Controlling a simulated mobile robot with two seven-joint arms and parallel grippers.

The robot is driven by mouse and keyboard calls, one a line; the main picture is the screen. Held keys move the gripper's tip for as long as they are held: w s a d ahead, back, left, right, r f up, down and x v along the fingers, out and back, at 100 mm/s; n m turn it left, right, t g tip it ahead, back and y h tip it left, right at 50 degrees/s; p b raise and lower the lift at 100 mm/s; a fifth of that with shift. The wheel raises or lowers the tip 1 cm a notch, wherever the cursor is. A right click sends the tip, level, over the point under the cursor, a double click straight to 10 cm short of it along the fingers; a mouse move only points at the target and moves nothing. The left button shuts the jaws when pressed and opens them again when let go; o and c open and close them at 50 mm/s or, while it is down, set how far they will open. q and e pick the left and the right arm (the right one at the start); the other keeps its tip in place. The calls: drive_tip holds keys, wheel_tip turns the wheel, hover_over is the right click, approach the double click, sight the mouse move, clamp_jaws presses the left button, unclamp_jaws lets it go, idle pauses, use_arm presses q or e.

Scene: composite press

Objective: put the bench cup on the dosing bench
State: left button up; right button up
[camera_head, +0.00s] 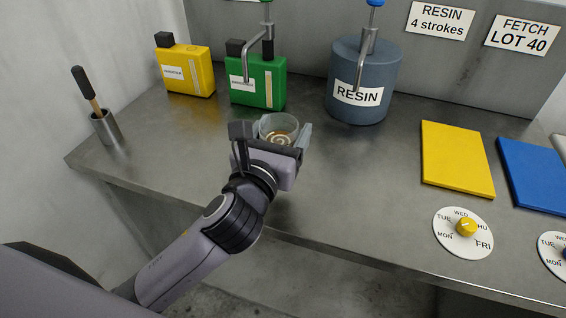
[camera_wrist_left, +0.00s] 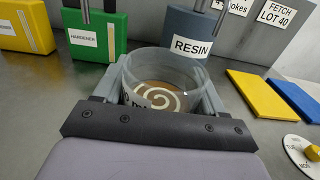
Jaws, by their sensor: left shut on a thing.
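The bench cup (camera_head: 279,128) is a clear cup with amber stuff and a pale spiral inside. My left gripper (camera_head: 270,132) is shut on it, one finger on each side. The cup is over the grey metal dosing bench (camera_head: 340,200), in front of the green container. My gripper hides the cup's base, so I cannot tell whether it touches the bench. My right gripper is not in view.
A yellow container (camera_head: 185,70), a green hardener container (camera_head: 262,82) and a grey RESIN drum (camera_head: 362,85) with pumps line the back. A stirrer pot (camera_head: 105,127) stands left. Yellow (camera_head: 457,160) and blue (camera_head: 535,175) plates and a day dial (camera_head: 462,232) lie right. The middle is clear.

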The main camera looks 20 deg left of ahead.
use_arm(q)
wheel_tip(320, 180, down, 6)
drive_tip(key=shift+r+b, duration=0.1)
drive_tip(key=shift+b, duration=0.85)
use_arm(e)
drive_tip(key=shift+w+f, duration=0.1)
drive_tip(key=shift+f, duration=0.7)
use_arm(q)
drive_tip(key=o, duration=1.1)
